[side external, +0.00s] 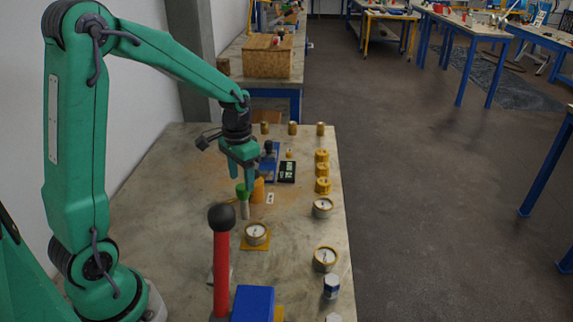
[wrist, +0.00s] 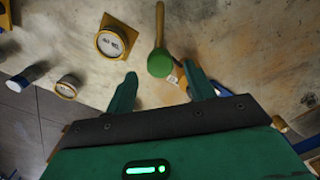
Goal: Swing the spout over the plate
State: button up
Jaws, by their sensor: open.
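A small upright fitting with a green rounded top (side external: 241,190) and a pale post stands near the middle of the bench. In the wrist view the green top (wrist: 159,63) has a tan bar (wrist: 160,22) running away from it, which looks like the spout. My gripper (side external: 243,178) points down just above it. In the wrist view my gripper (wrist: 161,88) is open, with the green top just beyond and between the fingertips; I cannot tell if they touch. A yellow square plate (side external: 246,246) lies under a round dial and shows in the wrist view (wrist: 103,23).
An orange cone (side external: 258,191) stands close beside the green top. Several dials and yellow fittings (side external: 322,170) line the right edge. A red lever with a black knob (side external: 221,262) and a blue block (side external: 253,303) stand in front. The bench's left side is mostly clear.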

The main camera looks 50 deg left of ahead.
aim_at(242, 186)
jog(key=shift+f, duration=2)
grip_shut()
